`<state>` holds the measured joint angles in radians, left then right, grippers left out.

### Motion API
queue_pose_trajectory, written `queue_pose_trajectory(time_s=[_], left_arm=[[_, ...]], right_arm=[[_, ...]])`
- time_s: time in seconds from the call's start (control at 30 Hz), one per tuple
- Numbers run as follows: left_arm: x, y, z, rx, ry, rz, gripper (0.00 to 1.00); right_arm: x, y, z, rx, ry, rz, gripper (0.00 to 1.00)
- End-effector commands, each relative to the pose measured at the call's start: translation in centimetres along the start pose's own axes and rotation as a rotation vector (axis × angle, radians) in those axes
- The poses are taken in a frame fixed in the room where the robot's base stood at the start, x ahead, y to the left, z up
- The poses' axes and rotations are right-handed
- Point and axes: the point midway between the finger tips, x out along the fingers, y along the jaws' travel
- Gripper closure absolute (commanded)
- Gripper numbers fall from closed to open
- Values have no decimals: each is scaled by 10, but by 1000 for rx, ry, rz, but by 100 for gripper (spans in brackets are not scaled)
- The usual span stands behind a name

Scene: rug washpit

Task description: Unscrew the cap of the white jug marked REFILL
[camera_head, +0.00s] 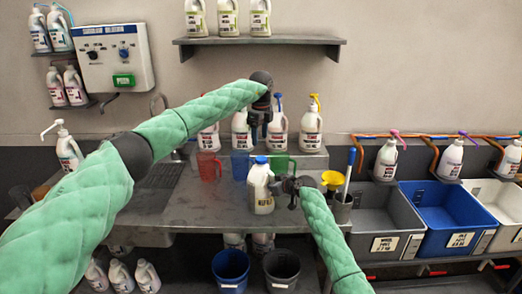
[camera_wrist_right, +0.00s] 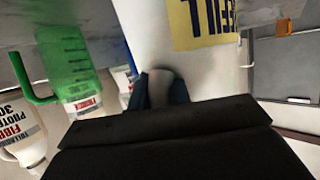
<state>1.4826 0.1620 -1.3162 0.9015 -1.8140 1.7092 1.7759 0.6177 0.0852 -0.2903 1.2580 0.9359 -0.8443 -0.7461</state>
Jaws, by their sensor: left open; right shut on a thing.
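The white jug (camera_head: 262,200) with a blue cap (camera_head: 261,160) stands upright on the grey counter. In the right wrist view its white side (camera_wrist_right: 150,35) fills the upper middle, with a yellow label (camera_wrist_right: 203,22) whose visible letters look like the end of REFILL. My right gripper (camera_head: 279,186) is at the jug's right side and shut on it, seemingly at the handle; the fingers partly hide the grip. My left gripper (camera_head: 261,125) is open and empty, pointing down above the blue cap and apart from it.
A red pitcher (camera_head: 209,167), a blue pitcher (camera_head: 240,170) and a green pitcher (camera_head: 283,163) stand behind the jug. Several pump bottles (camera_head: 311,128) stand on a raised ledge behind. A yellow funnel (camera_head: 332,178) and a grey cup (camera_head: 341,207) are to the right.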

Motion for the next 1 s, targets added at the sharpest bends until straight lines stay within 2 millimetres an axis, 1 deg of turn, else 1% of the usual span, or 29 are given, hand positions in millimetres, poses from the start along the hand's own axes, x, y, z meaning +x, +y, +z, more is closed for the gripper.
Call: queue_pose_trajectory(time_s=[0.27,1.0], left_arm=[[1,0,0,368,1,2,43],[5,1,-1,1455,8,0,43]], right_arm=[[0,0,0,0,1,0,100],[0,0,-1,0,1,0,100]])
